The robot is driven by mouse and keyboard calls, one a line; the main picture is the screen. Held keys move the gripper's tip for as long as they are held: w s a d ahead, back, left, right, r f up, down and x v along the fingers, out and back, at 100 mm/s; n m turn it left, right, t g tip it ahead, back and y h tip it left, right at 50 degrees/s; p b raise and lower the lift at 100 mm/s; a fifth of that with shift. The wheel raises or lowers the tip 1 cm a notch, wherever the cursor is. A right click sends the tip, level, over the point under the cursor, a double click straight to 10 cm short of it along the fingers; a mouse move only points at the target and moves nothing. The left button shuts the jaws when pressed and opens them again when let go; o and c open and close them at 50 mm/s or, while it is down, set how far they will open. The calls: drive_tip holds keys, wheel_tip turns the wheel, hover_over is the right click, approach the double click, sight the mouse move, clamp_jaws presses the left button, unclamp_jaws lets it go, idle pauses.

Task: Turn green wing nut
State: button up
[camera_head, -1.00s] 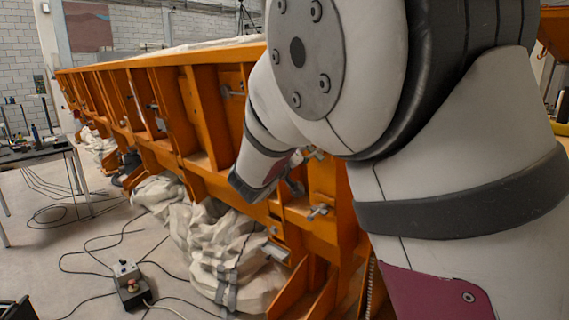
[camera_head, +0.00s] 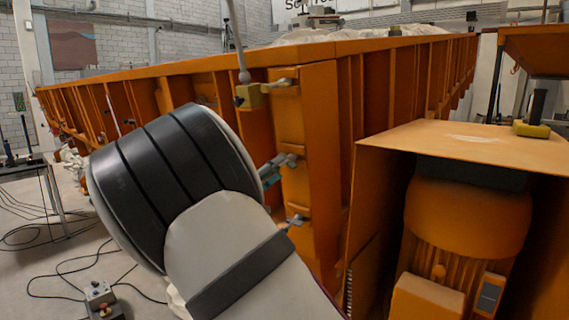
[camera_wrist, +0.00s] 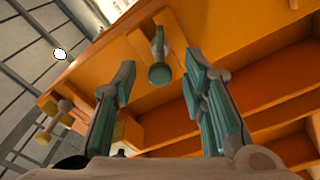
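In the wrist view, a grey fitting with a round, dull green-teal end (camera_wrist: 160,73) stands on an orange plate. It looks like the green wing nut; its wing shape is hard to make out. My gripper (camera_wrist: 158,92) is open, with one teal-padded finger to the left of the fitting and one to the right. The fitting appears between and beyond the fingertips, and I see no contact. In the head view, my arm hides most of my gripper, and I cannot tell which small fitting on the frame is the same one.
The orange sandbed frame (camera_head: 345,130) has projecting ribs. An orange housing (camera_head: 460,145) stands at right. Cables and a control box (camera_head: 100,297) lie on the floor.

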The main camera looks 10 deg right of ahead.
sight(289, 161)
drive_tip(key=x, duration=0.5)
drive_tip(key=shift+w+d, duration=0.15)
drive_tip(key=shift+d, duration=0.15)
drive_tip(key=shift+c, duration=0.3)
clamp_jaws()
